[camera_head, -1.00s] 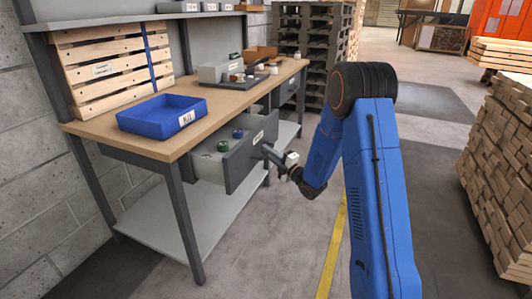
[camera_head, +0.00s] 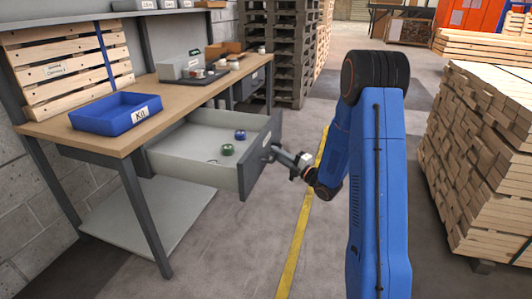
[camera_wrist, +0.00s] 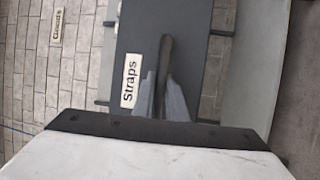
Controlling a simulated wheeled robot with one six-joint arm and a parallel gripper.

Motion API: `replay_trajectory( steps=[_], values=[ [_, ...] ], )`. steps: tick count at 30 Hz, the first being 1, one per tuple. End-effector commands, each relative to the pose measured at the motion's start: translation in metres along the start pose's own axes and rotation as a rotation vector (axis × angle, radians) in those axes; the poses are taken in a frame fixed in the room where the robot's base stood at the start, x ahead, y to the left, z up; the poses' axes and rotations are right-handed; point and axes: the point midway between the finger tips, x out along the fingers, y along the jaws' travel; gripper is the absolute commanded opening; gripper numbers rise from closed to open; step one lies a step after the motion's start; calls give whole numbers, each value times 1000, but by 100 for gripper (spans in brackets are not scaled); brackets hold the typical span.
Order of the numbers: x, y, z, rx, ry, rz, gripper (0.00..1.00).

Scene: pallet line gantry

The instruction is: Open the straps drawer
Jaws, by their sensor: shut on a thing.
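The straps drawer (camera_head: 205,143) is pulled well out from under the workbench in the head view. A green roll (camera_head: 227,149) and a blue roll (camera_head: 240,135) lie inside it. My gripper (camera_head: 278,152) is at the drawer's dark front panel. In the wrist view, the panel carries a "Straps" label (camera_wrist: 130,81), and my gripper's fingers (camera_wrist: 162,98) are shut on the dark bar handle (camera_wrist: 165,55) beside the label.
The workbench top (camera_head: 65,129) holds a blue "Kit" tray (camera_head: 105,121) and a slatted wooden panel (camera_head: 65,72). Stacked wood (camera_head: 485,150) stands at the right. Floor with a yellow line (camera_head: 300,235) is clear in front of the drawer.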

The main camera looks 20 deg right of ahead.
Motion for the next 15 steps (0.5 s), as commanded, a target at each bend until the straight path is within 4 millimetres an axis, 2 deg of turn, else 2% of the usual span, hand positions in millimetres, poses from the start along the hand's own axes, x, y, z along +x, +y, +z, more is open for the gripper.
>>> replay_trajectory(
  steps=[6,15],
  values=[
    [-18,2,7,2,-1,-4,0],
    [-21,2,8,2,1,-4,0]
  ],
)
